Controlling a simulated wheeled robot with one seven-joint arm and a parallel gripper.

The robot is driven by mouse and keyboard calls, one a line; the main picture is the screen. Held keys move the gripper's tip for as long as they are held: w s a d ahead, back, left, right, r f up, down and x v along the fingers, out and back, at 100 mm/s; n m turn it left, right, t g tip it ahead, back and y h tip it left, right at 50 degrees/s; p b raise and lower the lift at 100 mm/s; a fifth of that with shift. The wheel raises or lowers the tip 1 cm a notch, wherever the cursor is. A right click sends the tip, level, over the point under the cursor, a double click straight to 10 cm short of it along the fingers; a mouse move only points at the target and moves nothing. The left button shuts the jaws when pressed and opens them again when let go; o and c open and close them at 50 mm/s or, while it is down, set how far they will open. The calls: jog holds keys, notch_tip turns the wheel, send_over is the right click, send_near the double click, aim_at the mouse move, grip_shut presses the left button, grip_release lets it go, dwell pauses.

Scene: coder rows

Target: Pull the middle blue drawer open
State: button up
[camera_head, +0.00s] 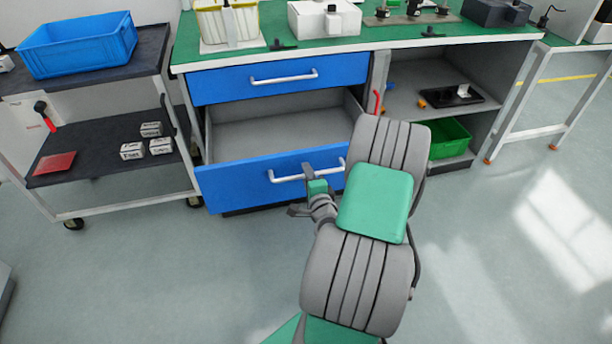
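The blue drawer under the top one (235,187) stands pulled out from the cabinet, and its empty grey inside shows behind its front. No other blue drawer front shows below it, so a lower one may be hidden. Its pale bar handle (285,178) runs across the front. My gripper (309,171) is at the handle, right of the middle of the bar, and overlaps it in the picture. Its fingertips are small and partly hidden, so I cannot tell whether they are closed on the bar. The top blue drawer (225,84) is shut.
A dark shelf cart (100,100) with a blue crate (80,45) stands at left. Open shelves at right hold a green bin (448,137) and a black tray (457,97). The green bench top (365,46) carries several items. The floor in front is clear.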

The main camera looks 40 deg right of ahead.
jog(key=v, duration=0.7)
jog(key=shift+b, duration=0.3)
jog(key=shift+s+a, duration=0.1)
jog(key=shift+s, duration=0.05)
jog(key=w+a+r+n+g+y+p, duration=0.25)
jog(key=a+r+n+y+p, duration=0.35)
jog(key=a, duration=0.3)
jog(key=w+a+r+n+g+y+p, duration=0.1)
jog(key=w+a+r+n+y+p, duration=0.4)
jog(key=a+n, duration=0.4)
jog(key=s+a+r+n+g+h+p, duration=0.1)
jog(key=s+a+r+n+g+p, duration=0.1)
jog(key=s+r+p, duration=0.2)
jog(key=s+a+r+n+g+h+p, duration=0.2)
jog(key=s+a+r+n+g+p, duration=0.1)
jog(key=r, duration=0.7)
jog(key=s+a+r+n+g+h+p, duration=0.1)
jog(key=s+a+r+n+g+p, duration=0.1)
jog(key=s+r+p, duration=0.3)
notch_tip(320, 180, up, 2)
jog(key=shift+s+a+r+n, duration=0.25)
jog(key=shift+s+a+n, duration=0.3)
jog(key=shift+s, duration=0.2)
